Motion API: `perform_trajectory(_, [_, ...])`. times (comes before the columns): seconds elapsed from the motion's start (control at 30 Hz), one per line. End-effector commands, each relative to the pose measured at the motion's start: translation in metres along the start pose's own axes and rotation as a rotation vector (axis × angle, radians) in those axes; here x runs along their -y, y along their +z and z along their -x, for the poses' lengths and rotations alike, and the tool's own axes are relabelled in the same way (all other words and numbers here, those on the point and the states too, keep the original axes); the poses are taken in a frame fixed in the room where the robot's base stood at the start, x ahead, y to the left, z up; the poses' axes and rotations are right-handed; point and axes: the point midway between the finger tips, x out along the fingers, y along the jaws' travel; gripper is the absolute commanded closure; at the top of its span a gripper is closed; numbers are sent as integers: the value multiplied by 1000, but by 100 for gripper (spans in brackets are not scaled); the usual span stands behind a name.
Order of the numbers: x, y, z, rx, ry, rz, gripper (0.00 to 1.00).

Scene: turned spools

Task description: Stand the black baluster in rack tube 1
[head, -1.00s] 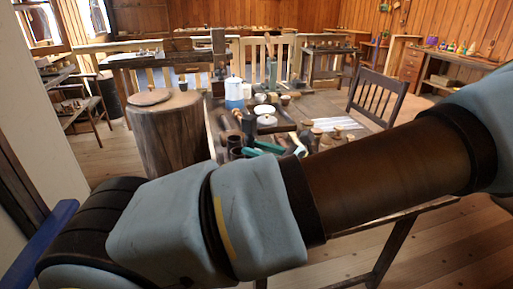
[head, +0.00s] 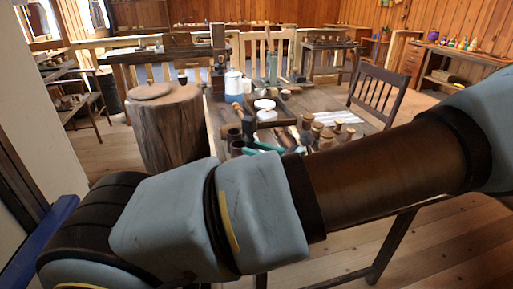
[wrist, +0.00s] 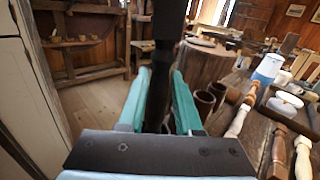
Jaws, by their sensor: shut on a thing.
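The black baluster (wrist: 167,30) stands roughly upright between the teal fingers of my gripper (wrist: 160,80) in the wrist view. My gripper is shut on it. The baluster's top runs out of the picture and its lower end is hidden behind the gripper body. Two dark brown open tubes (wrist: 203,104) stand just right of the fingers, apart from the baluster. No tube number is readable. In the head view my gripper (head: 262,148) shows as teal, mostly hidden behind my arm, near dark tubes on the table (head: 345,108).
Turned wooden spindles (wrist: 239,120) lie right of the tubes. A blue and white container (wrist: 268,68) and white round dishes (wrist: 285,103) stand beyond. A round wood stump (head: 170,125) stands left of the table, a chair (head: 380,92) right. Small wooden spools (head: 326,138) crowd the table's near side.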

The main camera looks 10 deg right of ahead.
Motion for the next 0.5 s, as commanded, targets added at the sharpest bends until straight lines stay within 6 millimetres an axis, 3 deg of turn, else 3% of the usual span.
perform_trajectory(0.33, [0, -4, 0, 0, 0, 1, 100])
perform_trajectory(0.37, [0, -4, 0, 0, 0, 1, 63])
perform_trajectory(0.5, [0, -4, 0, 0, 0, 1, 47])
